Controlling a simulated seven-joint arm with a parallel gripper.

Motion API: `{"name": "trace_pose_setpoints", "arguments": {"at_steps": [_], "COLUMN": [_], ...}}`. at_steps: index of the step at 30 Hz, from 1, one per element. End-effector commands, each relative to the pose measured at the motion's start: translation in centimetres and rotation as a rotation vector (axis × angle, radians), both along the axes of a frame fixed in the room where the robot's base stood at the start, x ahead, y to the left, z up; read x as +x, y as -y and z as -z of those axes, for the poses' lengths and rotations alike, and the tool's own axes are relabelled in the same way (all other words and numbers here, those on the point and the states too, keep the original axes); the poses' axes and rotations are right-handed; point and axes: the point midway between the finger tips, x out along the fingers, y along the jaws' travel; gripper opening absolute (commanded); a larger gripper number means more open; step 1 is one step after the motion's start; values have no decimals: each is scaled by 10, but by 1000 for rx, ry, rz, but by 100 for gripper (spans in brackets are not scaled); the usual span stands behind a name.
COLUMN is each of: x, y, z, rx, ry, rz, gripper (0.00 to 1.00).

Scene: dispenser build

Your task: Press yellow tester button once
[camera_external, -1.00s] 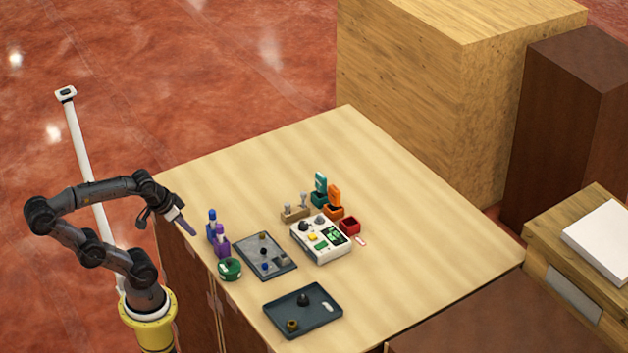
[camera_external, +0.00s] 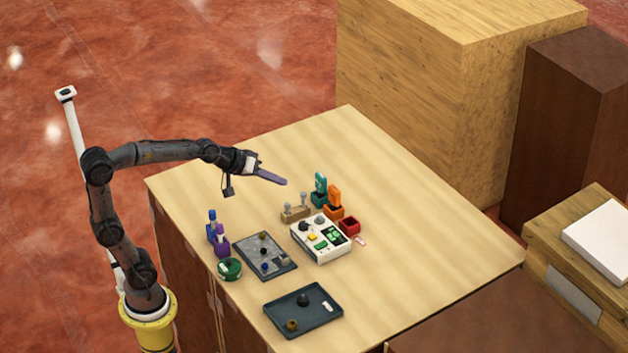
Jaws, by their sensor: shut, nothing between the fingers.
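The white tester box (camera_external: 322,243) stands near the middle of the table. Its yellow button (camera_external: 312,237) shows on the left part of its top, with green parts and dark knobs around it. My gripper (camera_external: 285,182) is shut and empty. In the picture it is above and to the left of the tester, held over the table and apart from it. Nothing covers the yellow button.
A wooden block with metal pegs (camera_external: 295,213) stands behind the tester, beside teal (camera_external: 320,190) and orange (camera_external: 334,199) bins. A red bin (camera_external: 349,227) is to its right.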

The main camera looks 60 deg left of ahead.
Motion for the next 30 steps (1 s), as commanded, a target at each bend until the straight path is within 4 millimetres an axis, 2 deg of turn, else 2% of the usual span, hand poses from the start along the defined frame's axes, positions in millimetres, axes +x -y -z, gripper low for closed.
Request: {"name": "trace_pose_setpoints", "arguments": {"at_steps": [1, 3, 7, 13, 25, 30], "x": [20, 42, 66, 71, 70, 70], "y": [8, 18, 32, 42, 44, 44], "z": [9, 19, 44, 70, 73, 81], "rx": [-23, -48, -61, -51, -49, -49], "ry": [-12, -26, -68, -122, -128, -129], "rz": [-4, -10, -2, 15, 20, 21], "gripper": [0, 0, 0, 0, 0, 0]}}
